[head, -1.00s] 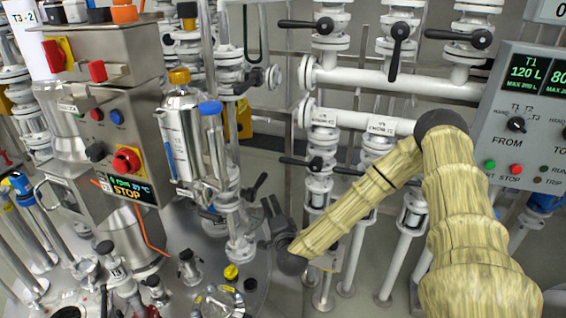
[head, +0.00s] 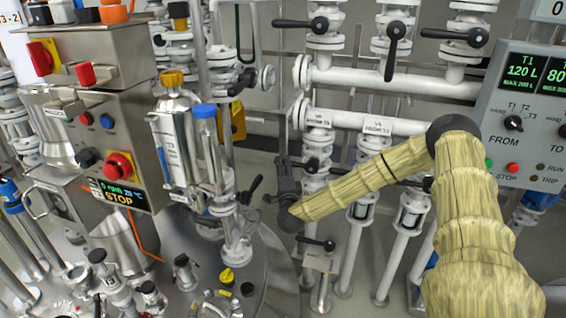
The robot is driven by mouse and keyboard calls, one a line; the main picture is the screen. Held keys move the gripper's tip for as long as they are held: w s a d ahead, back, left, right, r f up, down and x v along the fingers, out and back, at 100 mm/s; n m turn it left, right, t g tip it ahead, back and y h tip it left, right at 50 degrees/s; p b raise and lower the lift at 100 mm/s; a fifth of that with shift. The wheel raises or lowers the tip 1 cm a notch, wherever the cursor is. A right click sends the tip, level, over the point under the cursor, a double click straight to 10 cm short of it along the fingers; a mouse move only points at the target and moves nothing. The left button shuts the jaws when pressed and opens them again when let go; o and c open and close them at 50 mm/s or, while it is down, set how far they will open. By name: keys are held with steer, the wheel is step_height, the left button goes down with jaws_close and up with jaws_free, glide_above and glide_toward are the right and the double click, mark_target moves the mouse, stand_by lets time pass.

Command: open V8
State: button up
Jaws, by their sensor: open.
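No label that I can read as V8 shows, so I cannot tell which valve it is. My gripper (head: 280,184), dark grey, is at the end of my sleeved arm, between the vessel's outlet pipe and the white valve columns. It is open, and I see nothing between its fingers. A white valve (head: 315,165) with a black lever is just right of it, and I cannot tell whether they touch. A black lever (head: 318,243) on a small labelled box shows below my wrist. Another black lever (head: 252,188) sits on the vessel-top pipework, left of my gripper.
Upper valves with black levers (head: 300,24) line the white pipes (head: 395,82). A pump panel (head: 525,115) is at right. A steel control box (head: 100,130) and a steel bottle (head: 172,140) crowd the left. My arm hides part of the right columns.

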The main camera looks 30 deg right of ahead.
steer(key=shift+x, duration=1.4)
steer(key=shift+s, duration=0.1)
jaws_close()
